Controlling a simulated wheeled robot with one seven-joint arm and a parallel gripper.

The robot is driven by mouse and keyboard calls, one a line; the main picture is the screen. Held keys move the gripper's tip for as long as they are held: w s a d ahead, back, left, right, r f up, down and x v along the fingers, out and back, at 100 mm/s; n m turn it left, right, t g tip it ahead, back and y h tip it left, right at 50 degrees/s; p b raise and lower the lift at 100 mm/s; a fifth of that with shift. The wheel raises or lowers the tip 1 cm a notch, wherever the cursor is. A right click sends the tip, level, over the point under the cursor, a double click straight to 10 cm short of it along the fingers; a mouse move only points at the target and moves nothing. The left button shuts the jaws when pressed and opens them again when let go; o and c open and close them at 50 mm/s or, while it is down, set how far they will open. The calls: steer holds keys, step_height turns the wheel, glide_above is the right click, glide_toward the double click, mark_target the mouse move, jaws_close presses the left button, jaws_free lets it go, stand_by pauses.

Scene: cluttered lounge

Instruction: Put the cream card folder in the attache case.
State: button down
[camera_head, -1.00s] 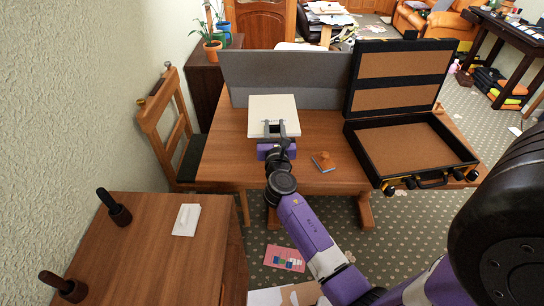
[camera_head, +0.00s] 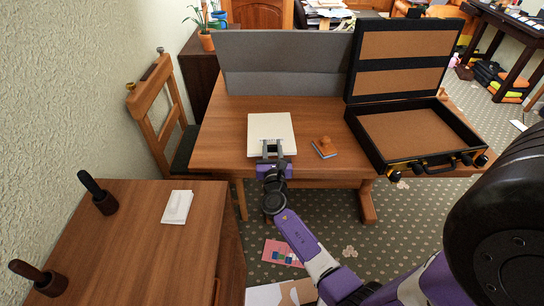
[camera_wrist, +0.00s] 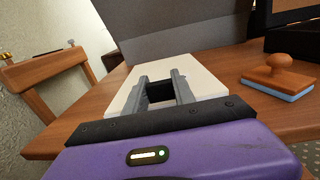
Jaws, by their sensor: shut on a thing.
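The cream card folder (camera_head: 270,128) is a flat pale rectangle over the wooden table, near its front edge. It also shows in the wrist view (camera_wrist: 203,80). My gripper (camera_head: 272,150) is shut on the folder's near edge, its two grey fingers (camera_wrist: 162,92) reaching over it. I cannot tell whether the folder touches the tabletop. The black attache case (camera_head: 366,156) stands open at the table's right, lid upright at the back, with a bare brown lining. Only a dark corner of the case shows in the wrist view.
A wooden stamp with a blue base (camera_head: 324,148) lies between folder and case. A grey panel (camera_head: 285,60) stands along the table's back. A wooden chair (camera_head: 165,110) is at left. A desk (camera_head: 150,250) in the left foreground holds stamp-like handles and a white block.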

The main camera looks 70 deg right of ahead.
mark_target(272, 154)
steer(key=shift+f+b, duration=0.45)
steer(key=shift+f, duration=1.1)
steer(key=shift+f, duration=0.15)
steer(key=c, duration=1.1)
jaws_free()
steer(key=shift+o, duration=0.2)
steer(key=shift+a+f, duration=0.1)
steer(key=shift+f, duration=0.05)
